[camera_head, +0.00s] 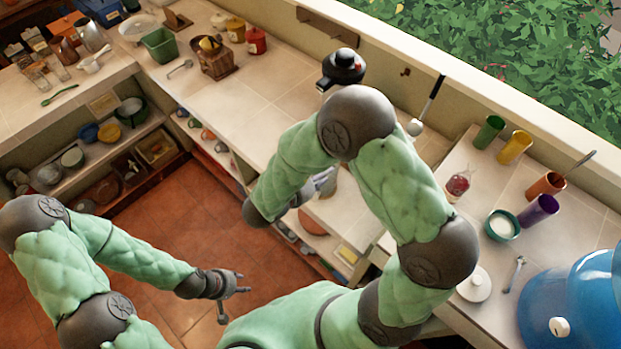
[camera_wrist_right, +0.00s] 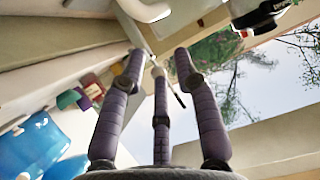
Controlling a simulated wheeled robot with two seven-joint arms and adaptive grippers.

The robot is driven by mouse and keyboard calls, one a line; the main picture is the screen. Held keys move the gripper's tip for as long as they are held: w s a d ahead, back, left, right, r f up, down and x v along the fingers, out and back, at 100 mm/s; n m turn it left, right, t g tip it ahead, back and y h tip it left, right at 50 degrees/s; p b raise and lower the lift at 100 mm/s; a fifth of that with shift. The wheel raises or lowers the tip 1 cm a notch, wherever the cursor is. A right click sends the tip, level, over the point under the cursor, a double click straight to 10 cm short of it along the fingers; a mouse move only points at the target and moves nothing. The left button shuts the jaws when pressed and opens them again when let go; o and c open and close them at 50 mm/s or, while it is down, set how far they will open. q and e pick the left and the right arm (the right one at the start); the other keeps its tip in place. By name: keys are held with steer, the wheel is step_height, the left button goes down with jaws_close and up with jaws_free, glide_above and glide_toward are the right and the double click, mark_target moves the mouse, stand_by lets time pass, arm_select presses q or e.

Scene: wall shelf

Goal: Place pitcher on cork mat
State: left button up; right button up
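I cannot single out the pitcher with certainty. A grey metal jug-like vessel (camera_head: 92,35) stands on the far left counter. The cork mat cannot be made out for sure. My right gripper (camera_head: 325,183) is mostly hidden behind my arm in the head view, low by the counter's front edge. In the right wrist view, its fingers (camera_wrist_right: 160,65) are apart with nothing seen gripped between them. A pale, partly cut-off object (camera_wrist_right: 145,10) shows beyond the fingertips. My left gripper (camera_head: 235,290) hangs over the tiled floor with its fingers apart and empty.
Coloured cups (camera_head: 515,147), a green bowl (camera_head: 502,226) and a blue dispenser (camera_head: 570,305) occupy the right counter. The back counter's middle has bare tiles.

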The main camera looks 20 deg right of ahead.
steer(key=v, duration=0.5)
steer(key=w+a+f+n+t+y, duration=0.1)
steer(key=w+f+n+y, duration=0.25)
steer(key=f, duration=0.45)
steer(key=w+a+f+n+t+y, duration=0.1)
steer(key=w+a+f+n+y, duration=0.15)
steer(key=f+y, duration=0.4)
steer(key=s+a+f+n+g+y, duration=0.2)
steer(key=s+f, duration=0.3)
steer(key=s, duration=0.3)
steer(key=s+a+f+n+g+y, duration=0.3)
steer(key=s+f, duration=0.3)
steer(key=s, duration=0.2)
steer(key=shift+s+a+g+y, duration=0.25)
steer(key=shift+g+y, duration=0.25)
steer(key=shift+g, duration=0.3)
steer(key=shift+f, duration=0.2)
